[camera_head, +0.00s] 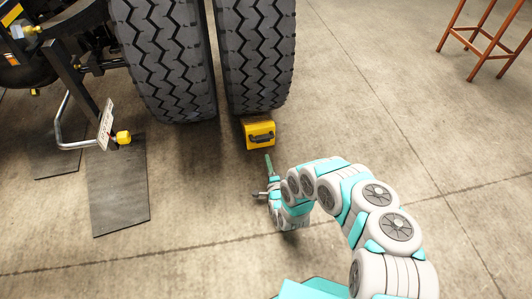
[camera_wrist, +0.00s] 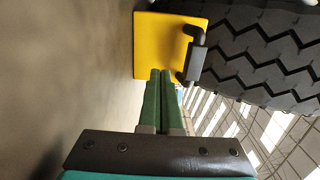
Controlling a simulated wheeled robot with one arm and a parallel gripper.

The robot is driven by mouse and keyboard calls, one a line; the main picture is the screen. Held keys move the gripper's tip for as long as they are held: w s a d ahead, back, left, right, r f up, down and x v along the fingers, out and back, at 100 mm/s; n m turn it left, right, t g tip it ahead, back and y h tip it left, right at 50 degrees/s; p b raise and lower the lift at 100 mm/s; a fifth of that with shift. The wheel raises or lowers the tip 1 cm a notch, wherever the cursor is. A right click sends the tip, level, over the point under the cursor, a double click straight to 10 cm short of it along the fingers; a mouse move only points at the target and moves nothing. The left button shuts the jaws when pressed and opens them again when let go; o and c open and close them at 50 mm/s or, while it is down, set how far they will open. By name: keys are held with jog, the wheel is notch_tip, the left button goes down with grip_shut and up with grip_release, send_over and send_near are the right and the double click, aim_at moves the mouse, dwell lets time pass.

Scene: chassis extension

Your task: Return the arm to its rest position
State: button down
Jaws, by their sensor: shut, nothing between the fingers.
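My arm (camera_head: 375,220) reaches out low over the floor in the head view, bent in several grey and teal links. My gripper (camera_head: 268,158) is at its far end, just in front of a yellow wheel chock (camera_head: 259,136) with a dark handle. In the wrist view, the green fingers of my gripper (camera_wrist: 161,74) are together with nothing between them. The yellow chock (camera_wrist: 160,45) is just beyond the fingertips, its black handle (camera_wrist: 195,55) to their right. I cannot tell whether the fingertips touch it.
Two large truck tyres (camera_head: 258,55) stand behind the chock, and one tyre (camera_wrist: 260,50) fills the upper right of the wrist view. A dark mat (camera_head: 118,185) and a bent metal pipe (camera_head: 65,125) are at the left. A wooden stool (camera_head: 485,40) is at upper right. The right floor is clear.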

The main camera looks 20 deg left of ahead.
jog(key=shift+p+v, duration=0.55)
jog(key=shift+v, duration=2.15)
jog(key=shift+w, duration=0.1)
